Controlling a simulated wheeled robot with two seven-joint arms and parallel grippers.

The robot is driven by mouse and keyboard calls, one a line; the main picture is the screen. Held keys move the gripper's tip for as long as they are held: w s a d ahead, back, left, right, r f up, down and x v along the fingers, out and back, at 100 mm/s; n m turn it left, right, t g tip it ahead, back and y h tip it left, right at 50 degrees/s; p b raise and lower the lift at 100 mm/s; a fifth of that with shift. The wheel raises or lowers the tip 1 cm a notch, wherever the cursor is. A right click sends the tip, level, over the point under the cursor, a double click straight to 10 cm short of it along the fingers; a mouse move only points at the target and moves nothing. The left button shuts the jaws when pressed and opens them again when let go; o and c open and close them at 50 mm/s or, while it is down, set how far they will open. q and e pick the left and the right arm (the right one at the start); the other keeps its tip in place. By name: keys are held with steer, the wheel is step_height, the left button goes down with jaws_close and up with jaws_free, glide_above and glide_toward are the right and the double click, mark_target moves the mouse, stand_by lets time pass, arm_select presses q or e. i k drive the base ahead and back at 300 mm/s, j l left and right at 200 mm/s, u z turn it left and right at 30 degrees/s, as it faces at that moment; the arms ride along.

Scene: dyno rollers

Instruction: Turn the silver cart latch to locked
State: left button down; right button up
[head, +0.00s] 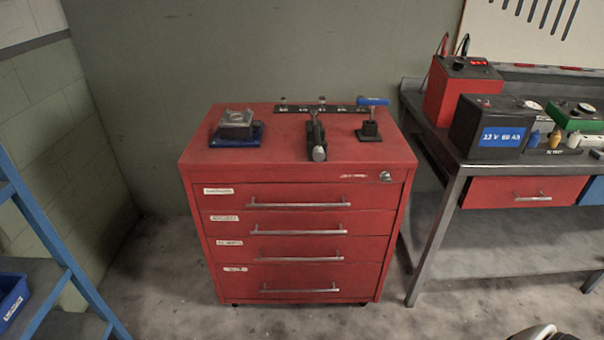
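The red tool cart (305,225) stands against the wall in the middle of the head view. A small round silver latch (386,176) sits at the upper right corner of the cart's front, above the drawers. It is too small to tell which way it is turned. Nothing touches it. The cart's drawers look shut. Neither of my grippers shows. A white and dark rounded piece at the bottom right edge may be part of my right arm.
On the cart top are a blue-based metal block (236,128), a black-handled tool (318,145) and a blue-handled tool (371,115). A workbench (438,150) with a black battery (491,127) stands right. A blue ladder-like frame (45,235) is left. The floor before the cart is clear.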

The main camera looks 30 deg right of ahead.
mark_target(385, 177)
steer(key=z, duration=1.55)
